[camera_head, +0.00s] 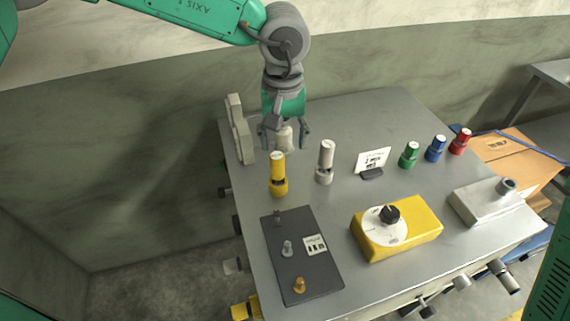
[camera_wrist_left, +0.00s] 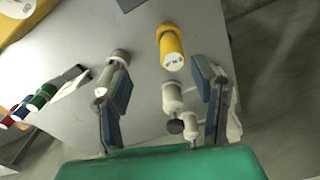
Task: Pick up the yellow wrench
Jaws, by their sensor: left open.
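No plainly wrench-shaped yellow thing shows. A yellow upright cylinder with a white labelled top (camera_head: 278,175) stands on the grey metal table (camera_head: 330,115), near its left side. It also shows in the left wrist view (camera_wrist_left: 172,47), beyond the fingertips. My left gripper (camera_head: 285,138) points down behind the yellow cylinder in the head view. Its fingers are apart in the left wrist view (camera_wrist_left: 162,78), with nothing gripped. A pale grey fitting (camera_wrist_left: 173,100) shows between the fingers; I cannot tell its height relative to them. My right gripper is not in view.
A whitish cylinder (camera_head: 325,161) stands right of the yellow one. A white upright bracket (camera_head: 240,130) is at the left edge. A dark panel (camera_head: 298,255) and a yellow dial box (camera_head: 395,230) lie nearer. Green (camera_head: 409,155), blue (camera_head: 435,149) and red (camera_head: 460,141) cylinders stand right.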

